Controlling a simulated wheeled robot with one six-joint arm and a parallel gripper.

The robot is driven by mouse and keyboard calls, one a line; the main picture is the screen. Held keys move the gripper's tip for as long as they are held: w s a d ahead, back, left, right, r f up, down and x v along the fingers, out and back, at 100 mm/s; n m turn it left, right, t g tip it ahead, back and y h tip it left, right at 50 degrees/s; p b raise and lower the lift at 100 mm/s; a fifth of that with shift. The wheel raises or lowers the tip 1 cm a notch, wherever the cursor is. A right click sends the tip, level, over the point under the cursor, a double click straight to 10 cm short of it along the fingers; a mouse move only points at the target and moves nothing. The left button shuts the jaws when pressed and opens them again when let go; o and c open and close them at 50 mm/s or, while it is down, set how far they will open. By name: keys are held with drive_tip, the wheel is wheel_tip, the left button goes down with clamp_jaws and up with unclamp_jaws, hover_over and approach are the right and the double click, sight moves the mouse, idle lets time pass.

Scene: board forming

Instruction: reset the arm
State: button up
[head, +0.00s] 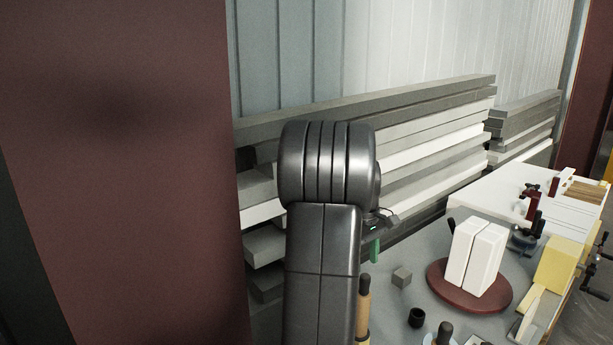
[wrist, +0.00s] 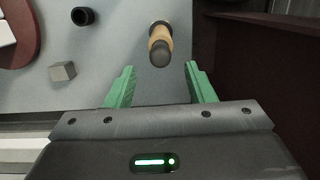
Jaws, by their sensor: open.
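My arm rises in the middle of the head view and hides most of my gripper; one green finger (head: 374,250) shows at its right side. In the wrist view, both green fingers of my gripper (wrist: 160,68) are spread apart with nothing between them. A wooden-handled tool with a dark end (wrist: 160,40) stands on the grey table just beyond the fingertips, apart from them. It also shows in the head view (head: 364,308), partly hidden by my arm.
A grey cube (head: 402,277) and a black cup (head: 416,318) stand on the table. Two white blocks (head: 475,255) stand on a dark red disc (head: 440,290). Stacked boards (head: 430,130) lie behind. A dark red column (head: 120,170) fills the left. A white-topped bench (head: 500,190) is at right.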

drive_tip(key=f, duration=0.7)
drive_tip(key=shift+s+d+p, duration=0.2)
drive_tip(key=shift+s+p, duration=0.1)
drive_tip(key=shift+s, duration=0.05)
drive_tip(key=shift+r+p, duration=0.1)
drive_tip(key=shift+p, duration=0.3)
wheel_tip(320, 180, up, 4)
drive_tip(key=shift+s+r+p, duration=0.1)
drive_tip(key=shift+p, duration=1.1)
drive_tip(key=shift+f+b, duration=0.35)
drive_tip(key=shift+b, duration=0.25)
drive_tip(key=shift+r, duration=0.1)
